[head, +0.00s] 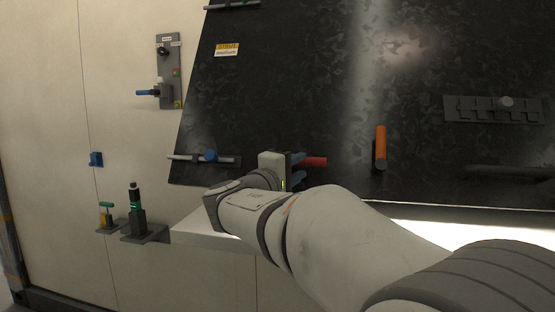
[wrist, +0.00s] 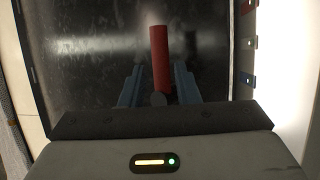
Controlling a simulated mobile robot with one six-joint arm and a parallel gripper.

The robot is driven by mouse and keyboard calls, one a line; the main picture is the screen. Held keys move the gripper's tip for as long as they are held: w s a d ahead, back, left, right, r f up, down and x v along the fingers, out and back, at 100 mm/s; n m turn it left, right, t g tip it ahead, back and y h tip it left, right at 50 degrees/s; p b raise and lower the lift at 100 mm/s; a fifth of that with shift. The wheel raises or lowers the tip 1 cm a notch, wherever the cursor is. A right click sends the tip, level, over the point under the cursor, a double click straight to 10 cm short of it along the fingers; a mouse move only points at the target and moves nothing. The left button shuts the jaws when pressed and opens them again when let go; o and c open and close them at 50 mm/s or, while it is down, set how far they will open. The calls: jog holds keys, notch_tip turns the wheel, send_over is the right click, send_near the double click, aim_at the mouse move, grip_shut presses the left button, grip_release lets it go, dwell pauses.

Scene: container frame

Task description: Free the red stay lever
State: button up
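The red stay lever (head: 315,161) shows in the head view as a short red bar against the lower part of the black panel (head: 330,120). In the wrist view the red lever (wrist: 160,55) is a red cylinder leading away from me, with a small grey round end at its base. My gripper (head: 302,168) has blue fingers and is at the lever. In the wrist view the fingers stand apart on either side of the lever, with a wider gap on the left than on the right. Contact with the lever cannot be made out. My gripper partly hides its base.
An orange handle (head: 380,148) stands right of the red lever on the panel. A blue-knobbed rod latch (head: 209,157) is at the left. A grey bracket (head: 492,109) is at the upper right. Small shelves with a dark bottle-like item (head: 136,211) are at the lower left.

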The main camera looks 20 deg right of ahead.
aim_at(306, 164)
jog(key=p+x, duration=0.1)
jog(key=x, duration=0.4)
jog(key=shift+w+d, duration=0.15)
jog(key=shift+d, duration=0.1)
grip_shut()
jog(key=shift+f, duration=0.1)
